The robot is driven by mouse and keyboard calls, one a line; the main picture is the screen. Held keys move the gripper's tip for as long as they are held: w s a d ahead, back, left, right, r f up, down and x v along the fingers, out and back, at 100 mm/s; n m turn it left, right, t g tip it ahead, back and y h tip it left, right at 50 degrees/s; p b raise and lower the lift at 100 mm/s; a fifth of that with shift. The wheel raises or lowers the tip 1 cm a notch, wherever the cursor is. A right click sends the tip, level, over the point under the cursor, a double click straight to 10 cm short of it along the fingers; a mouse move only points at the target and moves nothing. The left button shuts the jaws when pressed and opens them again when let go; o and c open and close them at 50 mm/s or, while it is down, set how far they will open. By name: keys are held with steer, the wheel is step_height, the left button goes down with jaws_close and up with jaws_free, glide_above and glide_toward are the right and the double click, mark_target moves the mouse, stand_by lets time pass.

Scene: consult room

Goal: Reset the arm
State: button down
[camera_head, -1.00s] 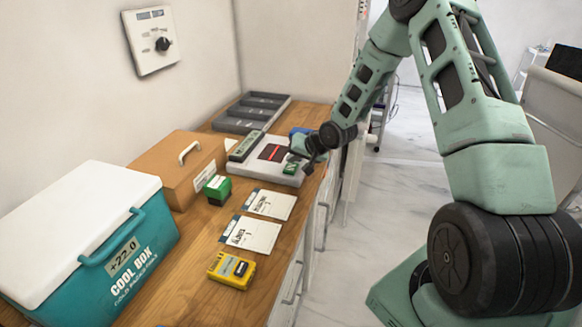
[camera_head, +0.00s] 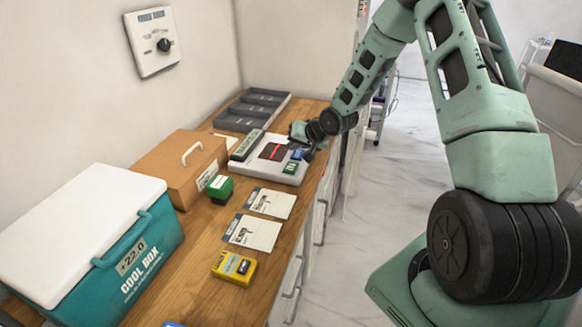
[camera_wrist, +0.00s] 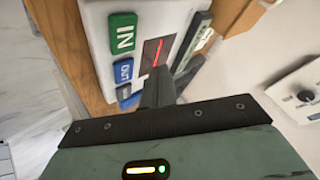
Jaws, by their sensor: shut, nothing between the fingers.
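My arm reaches from the right over the wooden counter (camera_head: 195,268). My gripper (camera_head: 308,155) is at the right edge of a light grey device (camera_head: 264,167) with a dark screen, a green button and blue buttons. In the wrist view my gripper's fingers (camera_wrist: 158,88) are together and empty, in front of the device. The green button (camera_wrist: 123,33) and blue button (camera_wrist: 123,71) show beside them. I cannot tell whether the fingertips touch the device.
A teal cool box (camera_head: 152,240), a cardboard-brown case (camera_head: 172,158), a green box (camera_head: 220,189), two printed cards (camera_head: 253,232) and a yellow device (camera_head: 233,268) stand on the counter. A grey divided tray (camera_head: 240,119) lies behind. Open floor (camera_head: 385,190) is to the right.

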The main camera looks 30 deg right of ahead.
stand_by(0.3)
steer(key=s+a+r+n+g+b, duration=0.1)
steer(key=s+a+r+n+g, duration=0.1)
steer(key=s+a, duration=0.35)
steer(key=s+a+r+n+g+b, duration=0.1)
steer(key=s+a+r+n, duration=0.15)
steer(key=a, duration=0.65)
steer(key=s+a+r+n+g+b, duration=0.1)
steer(key=s+a+r+n+g, duration=0.15)
steer(key=s+a, duration=0.35)
steer(key=s+a+r+n+g+b, duration=0.1)
steer(key=s+a+n, duration=0.2)
steer(key=s, duration=0.9)
steer(key=s+a+r+n+g+h+b, duration=0.1)
steer(key=s+a+n, duration=0.3)
steer(key=s, duration=0.8)
steer(key=shift+a+r+g+h+b, duration=0.3)
steer(key=shift+a+r+g+b, duration=0.1)
steer(key=shift+a+r+g, duration=0.3)
steer(key=shift+f, duration=0.1)
